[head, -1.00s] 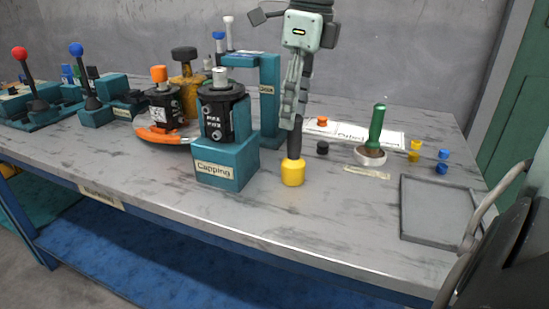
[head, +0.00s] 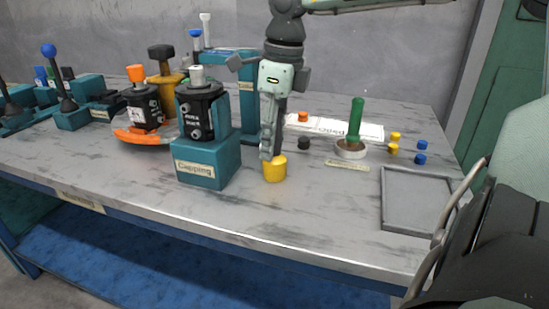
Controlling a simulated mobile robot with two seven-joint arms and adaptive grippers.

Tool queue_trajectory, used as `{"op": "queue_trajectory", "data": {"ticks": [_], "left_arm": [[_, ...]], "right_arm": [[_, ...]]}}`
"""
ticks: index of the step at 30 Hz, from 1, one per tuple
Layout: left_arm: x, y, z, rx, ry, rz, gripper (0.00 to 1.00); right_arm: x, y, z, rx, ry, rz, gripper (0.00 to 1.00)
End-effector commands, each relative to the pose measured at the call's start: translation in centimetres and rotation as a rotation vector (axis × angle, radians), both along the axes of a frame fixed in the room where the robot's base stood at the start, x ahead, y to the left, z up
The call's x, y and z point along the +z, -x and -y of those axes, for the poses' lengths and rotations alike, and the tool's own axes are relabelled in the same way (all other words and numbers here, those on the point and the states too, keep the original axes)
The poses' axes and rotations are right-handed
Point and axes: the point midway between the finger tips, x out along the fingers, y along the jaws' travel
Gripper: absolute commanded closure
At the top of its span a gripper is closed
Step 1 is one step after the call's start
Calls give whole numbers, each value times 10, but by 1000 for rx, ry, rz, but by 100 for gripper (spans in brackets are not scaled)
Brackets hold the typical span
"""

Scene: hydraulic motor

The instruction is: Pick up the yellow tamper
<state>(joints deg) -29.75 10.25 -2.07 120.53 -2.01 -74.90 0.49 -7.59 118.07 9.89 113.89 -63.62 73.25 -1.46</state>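The yellow tamper (head: 274,170) stands upright on the grey table, just right of the teal Capping block.
The Capping block (head: 205,165) with a black motor stands close on the left. A green-handled tamper (head: 356,120) stands in a round holder to the right, near small yellow and blue caps (head: 420,159). A grey tray (head: 415,222) lies at the right. The table's front middle is clear.

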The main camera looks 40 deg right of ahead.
Motion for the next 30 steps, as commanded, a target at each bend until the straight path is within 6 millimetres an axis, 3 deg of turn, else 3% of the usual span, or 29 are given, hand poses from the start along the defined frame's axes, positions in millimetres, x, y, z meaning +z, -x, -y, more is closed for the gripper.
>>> {"op": "queue_trajectory", "data": {"ticks": [1, 8, 19, 30], "left_arm": [[0, 0, 0, -1, -1, 0, 25], [0, 0, -2, -2, -5, -2, 25], [1, 0, -2, -1, -5, -2, 25], [1, -1, 0, 1, 1, 2, 25]], "right_arm": [[0, 0, 0, 0, 0, 0, 73], [1, 0, 0, 0, 1, 0, 100], [11, -1, 0, 0, 3, 6, 100], [78, -1, 0, -1, 2, 7, 100]]}}
